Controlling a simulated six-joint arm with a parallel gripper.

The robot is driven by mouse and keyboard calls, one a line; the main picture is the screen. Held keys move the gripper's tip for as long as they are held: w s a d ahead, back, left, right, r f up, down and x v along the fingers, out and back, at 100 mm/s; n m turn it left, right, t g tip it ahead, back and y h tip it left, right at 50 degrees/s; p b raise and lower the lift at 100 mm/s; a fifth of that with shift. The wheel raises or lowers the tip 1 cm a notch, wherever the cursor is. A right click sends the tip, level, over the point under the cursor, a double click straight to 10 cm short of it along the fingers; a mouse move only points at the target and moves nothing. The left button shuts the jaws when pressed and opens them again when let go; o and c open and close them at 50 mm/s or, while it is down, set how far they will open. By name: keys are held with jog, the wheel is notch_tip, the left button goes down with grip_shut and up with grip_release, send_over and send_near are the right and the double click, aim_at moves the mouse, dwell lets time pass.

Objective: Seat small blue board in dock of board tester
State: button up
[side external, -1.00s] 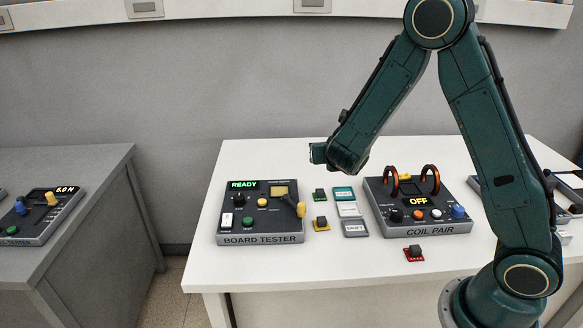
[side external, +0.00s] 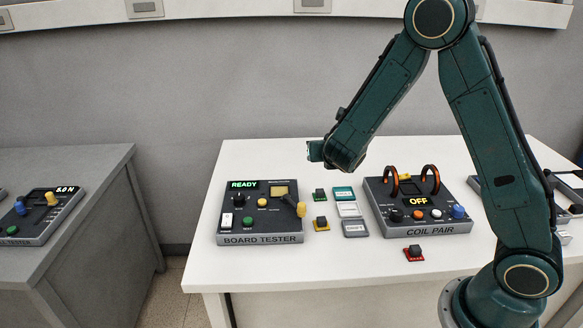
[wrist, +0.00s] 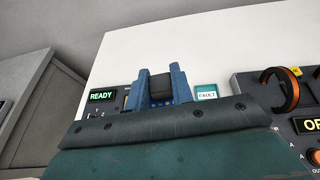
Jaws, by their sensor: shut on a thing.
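The small blue board (wrist: 161,103), with a dark block on top, is between the two blue fingers of my gripper (wrist: 161,88) in the wrist view. The fingers are shut on it. In the side view my gripper (side external: 315,151) is high above the table's back part, and the board cannot be made out there. The board tester (side external: 260,239) stands at the table's left, lower and to the left of my gripper, with its display (side external: 243,185) reading READY. It has a yellow-ended lever (side external: 301,210) at its right. I cannot tell which part is its dock.
Right of the tester are a green board (side external: 319,194), a yellow board (side external: 321,223) and teal, white and grey cards (side external: 349,209). The coil pair unit (side external: 420,230) reads OFF and has two upright coils. A red board (side external: 414,254) lies in front of it. The table's front left is clear.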

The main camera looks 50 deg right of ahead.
send_over(280, 192)
notch_tip(280, 192, down, 8)
jog(key=shift+a+f+m+g+h, duration=0.1)
jog(key=shift+f+m+g+h, duration=0.2)
jog(key=shift+m+h, duration=0.2)
jog(key=shift+f, duration=0.1)
jog(key=shift+f, duration=2.65)
jog(key=shift+f, duration=0.55)
dwell(0.5)
jog(key=o, duration=1.5)
jog(key=shift+r, duration=0.1)
jog(key=shift+r, duration=3.4)
